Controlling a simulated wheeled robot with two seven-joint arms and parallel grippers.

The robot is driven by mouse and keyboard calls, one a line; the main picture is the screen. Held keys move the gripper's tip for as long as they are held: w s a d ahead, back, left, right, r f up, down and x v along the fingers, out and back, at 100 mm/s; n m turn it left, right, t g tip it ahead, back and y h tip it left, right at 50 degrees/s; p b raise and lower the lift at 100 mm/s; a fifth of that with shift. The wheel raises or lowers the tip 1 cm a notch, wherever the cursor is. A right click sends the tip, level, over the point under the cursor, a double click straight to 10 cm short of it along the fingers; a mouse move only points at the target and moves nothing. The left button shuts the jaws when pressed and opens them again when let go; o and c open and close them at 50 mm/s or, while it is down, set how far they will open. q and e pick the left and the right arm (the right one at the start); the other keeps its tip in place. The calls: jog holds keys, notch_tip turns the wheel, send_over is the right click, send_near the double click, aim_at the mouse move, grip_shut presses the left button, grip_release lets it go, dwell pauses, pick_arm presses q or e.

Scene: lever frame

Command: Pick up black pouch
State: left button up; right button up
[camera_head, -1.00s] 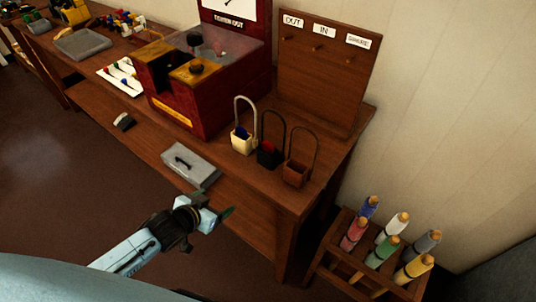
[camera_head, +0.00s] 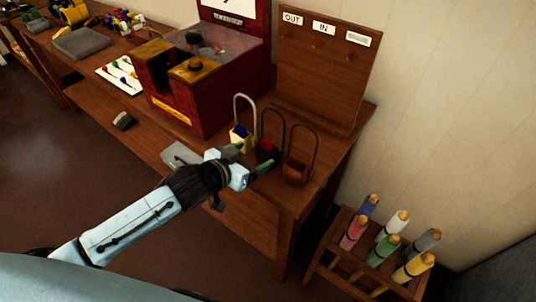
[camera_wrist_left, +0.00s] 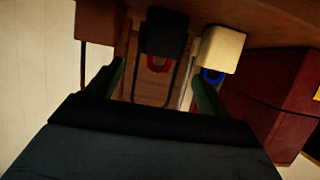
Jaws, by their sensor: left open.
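The black pouch (camera_head: 266,153) stands on the wooden table between two other pouches, with its tall loop handle up and something red inside. My left gripper (camera_head: 255,160) is at the table's front edge, in front of the black pouch, and hides part of it. In the left wrist view the black pouch (camera_wrist_left: 164,33) is ahead, between the lines of the two green fingers (camera_wrist_left: 155,88). These fingers are apart with nothing visibly held. Whether they touch the pouch I cannot tell. My right gripper is not in view.
A cream pouch (camera_head: 240,137) with something blue inside stands left of the black one, and a brown pouch (camera_head: 296,172) right. A dark red box (camera_head: 215,95) and an upright hook board (camera_head: 325,75) stand behind. A grey case (camera_head: 178,154) is partly hidden by my arm.

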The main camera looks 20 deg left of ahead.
aim_at(266, 147)
pick_arm(q)
jog(key=shift+x, duration=2.75)
jog(key=shift+r, duration=0.1)
jog(key=c, duration=1.2)
jog(key=shift+c, duration=0.2)
jog(key=shift+r, duration=0.15)
notch_tip(266, 147, up, 18)
jog(key=p, duration=0.2)
